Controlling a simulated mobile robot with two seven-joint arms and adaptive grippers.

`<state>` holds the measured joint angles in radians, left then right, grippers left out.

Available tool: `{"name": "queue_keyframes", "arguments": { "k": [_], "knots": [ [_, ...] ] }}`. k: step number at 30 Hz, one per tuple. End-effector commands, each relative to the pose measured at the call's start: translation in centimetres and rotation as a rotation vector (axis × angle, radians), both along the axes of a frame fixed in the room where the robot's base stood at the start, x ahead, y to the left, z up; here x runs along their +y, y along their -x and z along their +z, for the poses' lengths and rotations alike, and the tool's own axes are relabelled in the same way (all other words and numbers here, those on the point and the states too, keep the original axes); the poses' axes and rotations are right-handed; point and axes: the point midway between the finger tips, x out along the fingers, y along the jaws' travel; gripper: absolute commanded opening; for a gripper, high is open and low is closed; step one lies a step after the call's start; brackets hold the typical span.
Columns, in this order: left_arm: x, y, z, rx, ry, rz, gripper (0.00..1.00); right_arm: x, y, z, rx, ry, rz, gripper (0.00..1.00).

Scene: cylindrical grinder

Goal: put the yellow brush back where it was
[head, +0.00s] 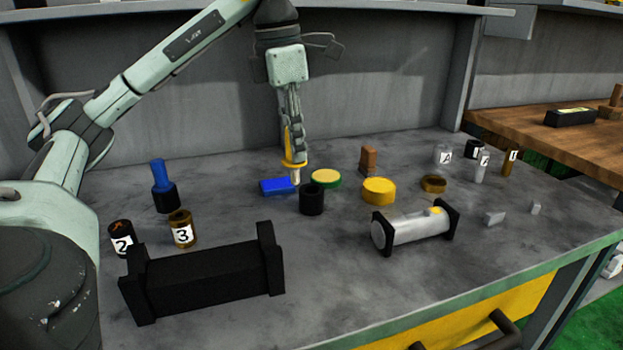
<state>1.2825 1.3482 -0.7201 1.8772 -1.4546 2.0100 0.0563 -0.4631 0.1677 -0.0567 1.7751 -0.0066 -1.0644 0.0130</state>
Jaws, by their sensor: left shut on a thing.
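My left gripper (293,128) points down over the back middle of the bench and is shut on the yellow brush (295,163). The brush hangs upright, with its yellow collar and pale tip below the fingers. The tip shows just left of the rim of an open black cup (312,201); I cannot tell how high above the bench it is. The cup looks empty from here. A blue brush (159,176) stands upright in a similar black cup (167,199) at the left. My right gripper is not in view.
A blue block (277,186) and a green-rimmed yellow disc (326,177) lie close to the black cup. A yellow cylinder (378,191) is to the right. A long black stand (205,279) and a metal cylinder (412,230) on black supports stand in front. The front middle is clear.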

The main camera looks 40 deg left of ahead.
Motion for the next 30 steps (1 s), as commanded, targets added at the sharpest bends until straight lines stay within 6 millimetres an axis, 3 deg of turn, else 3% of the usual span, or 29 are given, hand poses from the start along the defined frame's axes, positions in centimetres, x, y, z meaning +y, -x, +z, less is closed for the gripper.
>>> {"name": "queue_keyframes", "arguments": {
  "k": [4,10,14,21,30],
  "knots": [
    [1.0,-3.3,-2.3,0.002,0.004,0.001,0.0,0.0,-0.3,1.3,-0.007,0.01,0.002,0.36],
    [2.0,-5.9,-3.6,0.001,0.002,0.0,0.0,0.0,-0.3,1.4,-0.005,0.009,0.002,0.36],
    [2.2,-6.2,-4.4,0.002,-0.001,0.001,0.0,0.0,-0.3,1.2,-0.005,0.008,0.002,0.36],
    [2.2,-6.2,-7.7,0.003,-0.001,0.0,0.0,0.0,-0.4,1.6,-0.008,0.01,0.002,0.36],
    [2.1,-6.2,-8.0,-0.001,0.0,-0.001,0.0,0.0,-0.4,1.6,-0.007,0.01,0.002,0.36]
  ]
}}
